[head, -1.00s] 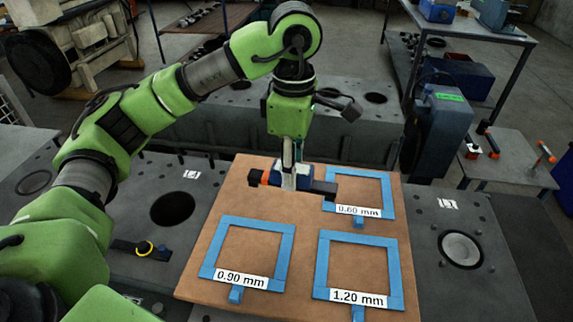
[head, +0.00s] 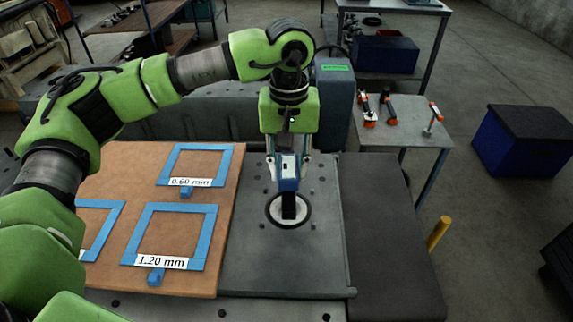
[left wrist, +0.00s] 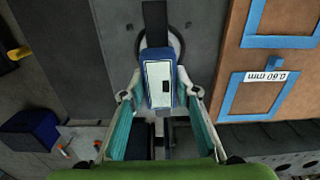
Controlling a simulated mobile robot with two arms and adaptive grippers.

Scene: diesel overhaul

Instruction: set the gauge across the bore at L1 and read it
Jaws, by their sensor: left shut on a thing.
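My left gripper (head: 289,165) is shut on the gauge (head: 288,184), a blue body with a pale face and a dark bar. The gauge also shows in the left wrist view (left wrist: 160,84) between the two fingers (left wrist: 158,105). It is over the bore (head: 273,213) with a pale ring in the grey deck, its dark bar lying across the ring as seen from the head. Whether the bar touches the rim, I cannot tell. The gauge hides part of the bore. No reading is legible, and no L1 mark is readable. My right gripper is out of view.
A brown board (head: 118,215) with blue frames marked 0.60 mm and 1.20 mm lies left of the bore. A dark mat (head: 385,245) is to the right. Behind are a blue-grey block (head: 333,105) and a small table (head: 400,130) with orange-ended tools.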

